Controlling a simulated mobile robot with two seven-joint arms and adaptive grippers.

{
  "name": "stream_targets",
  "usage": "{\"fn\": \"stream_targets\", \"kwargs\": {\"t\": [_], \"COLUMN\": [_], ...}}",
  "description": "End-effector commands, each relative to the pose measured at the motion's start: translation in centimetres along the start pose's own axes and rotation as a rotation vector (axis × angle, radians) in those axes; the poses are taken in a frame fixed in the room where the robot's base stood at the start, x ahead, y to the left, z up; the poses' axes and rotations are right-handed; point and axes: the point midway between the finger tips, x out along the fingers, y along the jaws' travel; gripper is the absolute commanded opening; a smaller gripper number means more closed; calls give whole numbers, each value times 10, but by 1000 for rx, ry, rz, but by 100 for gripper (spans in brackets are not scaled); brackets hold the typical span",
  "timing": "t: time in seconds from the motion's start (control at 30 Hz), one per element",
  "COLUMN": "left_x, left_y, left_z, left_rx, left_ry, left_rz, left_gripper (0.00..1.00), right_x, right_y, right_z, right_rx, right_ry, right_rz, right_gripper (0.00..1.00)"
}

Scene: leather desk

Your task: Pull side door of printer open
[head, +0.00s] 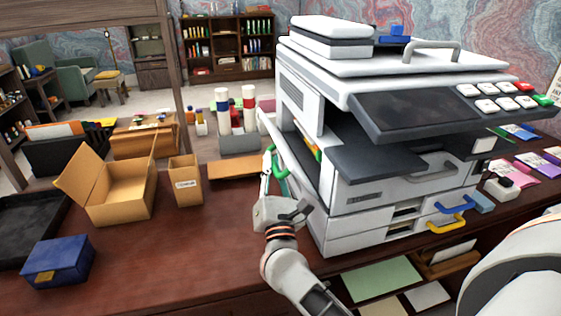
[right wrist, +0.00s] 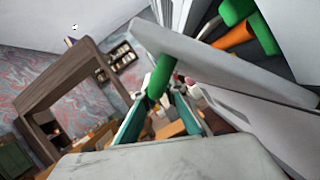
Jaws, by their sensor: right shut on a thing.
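The white printer (head: 400,175) stands on the dark red leather desk. Its side door (head: 290,165), on the printer's left side, stands partly open and swung outward. Green and orange parts (head: 308,145) show in the gap behind it. The green door handle (head: 280,168) is on the door's outer face. My right gripper (head: 269,162) is shut on this handle. In the right wrist view, the handle (right wrist: 160,76) sits between the teal fingers (right wrist: 158,105), and the door panel (right wrist: 235,62) slants across above them. My left gripper is not in view.
Left of my gripper stand a small cardboard box (head: 186,185), an open carton (head: 115,195) and a blue box (head: 58,262). A flat brown box (head: 238,168) and white bottles (head: 222,110) stand behind. The desk in front of these boxes is clear.

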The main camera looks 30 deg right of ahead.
Motion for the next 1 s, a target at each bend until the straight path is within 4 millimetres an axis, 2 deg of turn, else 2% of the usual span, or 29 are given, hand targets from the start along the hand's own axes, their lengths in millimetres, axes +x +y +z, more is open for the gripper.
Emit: {"fn": "stream_targets", "kwargs": {"t": [0.03,0.5,1.0], "left_x": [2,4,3], "left_y": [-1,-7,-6], "left_z": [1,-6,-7], "left_rx": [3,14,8], "left_ry": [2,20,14], "left_rz": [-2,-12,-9], "left_gripper": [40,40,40], "right_x": [-3,-20,-31], "right_y": [-1,-4,-19], "right_z": [-8,-46,-73], "right_rx": [-45,-455,-769], "right_ry": [3,-2,-6], "right_rz": [19,194,328], "right_gripper": [0,0,0]}}
